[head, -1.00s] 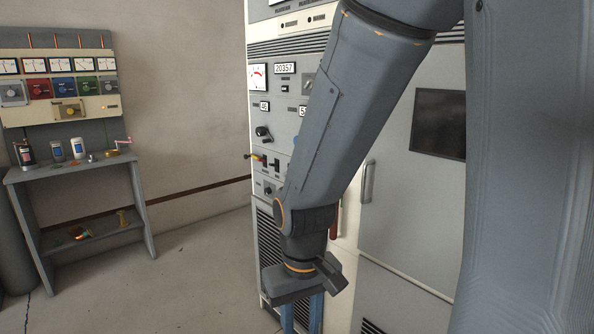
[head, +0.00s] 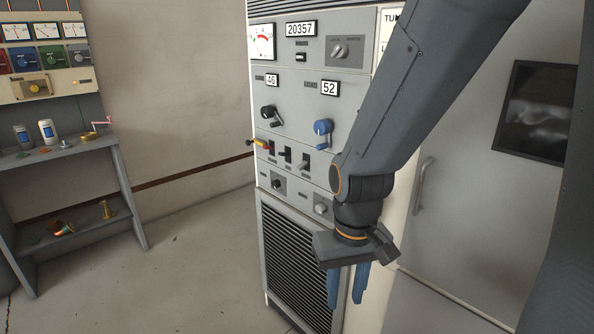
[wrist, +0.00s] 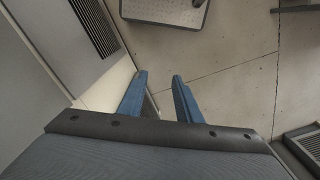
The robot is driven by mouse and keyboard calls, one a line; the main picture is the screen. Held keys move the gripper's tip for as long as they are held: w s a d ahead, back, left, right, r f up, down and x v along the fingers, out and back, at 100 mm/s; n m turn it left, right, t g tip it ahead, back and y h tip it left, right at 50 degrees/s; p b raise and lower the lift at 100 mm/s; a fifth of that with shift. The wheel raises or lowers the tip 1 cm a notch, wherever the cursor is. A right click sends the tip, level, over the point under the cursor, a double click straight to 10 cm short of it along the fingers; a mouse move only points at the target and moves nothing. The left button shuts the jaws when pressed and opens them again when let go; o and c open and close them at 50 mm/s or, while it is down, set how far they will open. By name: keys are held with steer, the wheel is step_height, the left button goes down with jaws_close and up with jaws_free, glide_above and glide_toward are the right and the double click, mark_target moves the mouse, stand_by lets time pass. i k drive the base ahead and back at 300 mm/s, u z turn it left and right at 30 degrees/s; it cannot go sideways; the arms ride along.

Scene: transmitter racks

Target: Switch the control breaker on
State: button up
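The rack panel (head: 345,95) stands in the middle of the head view. A row of three lever switches sits below its knobs: one with a yellow and red handle (head: 262,144) sticking out to the left, a black one (head: 286,154) and a grey one (head: 304,162). Their labels are too small to read, so I cannot tell which is the control breaker. My gripper (head: 345,300) hangs pointing down, right of and below the switches, apart from them. Its two blue fingers are open and empty; the wrist view shows the gap (wrist: 159,80) over floor.
A black crank knob (head: 268,112) and a blue one (head: 322,128) sit above the switches, with small rotary knobs (head: 278,184) below. A cabinet door handle (head: 421,186) is at the right. A bench (head: 70,150) stands at the left. Floor (head: 200,250) between is clear.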

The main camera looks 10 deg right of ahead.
mark_target(303, 165)
steer(key=k, duration=0.55)
steer(key=u, duration=0.4)
steer(key=i, duration=1.15)
steer(key=z, duration=0.6)
